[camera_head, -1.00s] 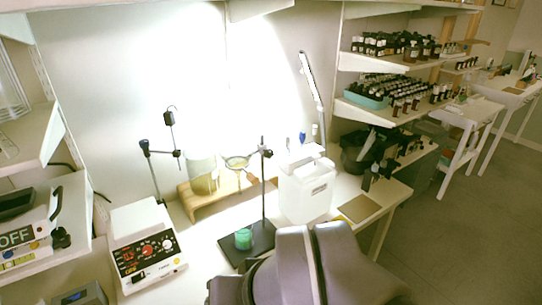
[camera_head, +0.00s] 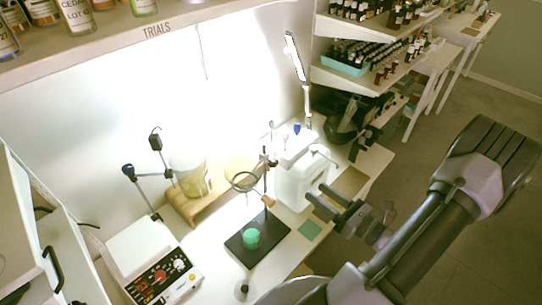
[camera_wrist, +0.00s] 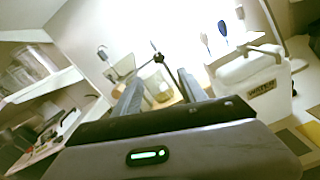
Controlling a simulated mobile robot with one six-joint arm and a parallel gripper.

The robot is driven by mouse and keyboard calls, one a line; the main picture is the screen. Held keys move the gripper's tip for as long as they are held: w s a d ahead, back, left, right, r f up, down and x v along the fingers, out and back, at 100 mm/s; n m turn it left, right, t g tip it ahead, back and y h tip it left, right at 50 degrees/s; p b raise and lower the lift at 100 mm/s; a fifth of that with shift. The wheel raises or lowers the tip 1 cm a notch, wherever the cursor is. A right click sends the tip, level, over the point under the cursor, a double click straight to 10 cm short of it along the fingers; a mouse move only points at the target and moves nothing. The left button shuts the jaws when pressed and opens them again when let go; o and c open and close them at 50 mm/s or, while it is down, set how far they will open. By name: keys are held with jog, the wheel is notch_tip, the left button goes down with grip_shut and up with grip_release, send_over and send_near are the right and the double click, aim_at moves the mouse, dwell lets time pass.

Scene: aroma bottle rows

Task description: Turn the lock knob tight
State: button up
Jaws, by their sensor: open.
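The ring stand has a dark base (camera_head: 258,243), a thin upright rod and a metal ring (camera_head: 243,181). A small dark clamp with a knob (camera_head: 268,161) sits near the top of the rod; which part is the lock knob is too small to tell. My gripper (camera_head: 318,198) is open and empty, to the right of the rod, apart from it and lower than the clamp. In the wrist view the clamp (camera_wrist: 158,59) shows beyond and between my open fingers.
A white water container (camera_head: 300,182) stands right behind the stand, close to my gripper. A white device with dials (camera_head: 155,262) is at the left. A wooden rack (camera_head: 190,206) with a glass vessel (camera_head: 190,176) stands behind. A labelled shelf (camera_head: 155,32) overhangs the back.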

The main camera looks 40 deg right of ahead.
aim_at(276, 164)
jog(key=w, duration=0.5)
jog(key=w+a, duration=0.1)
jog(key=w, duration=0.9)
jog(key=shift+w+a, duration=0.2)
grip_shut()
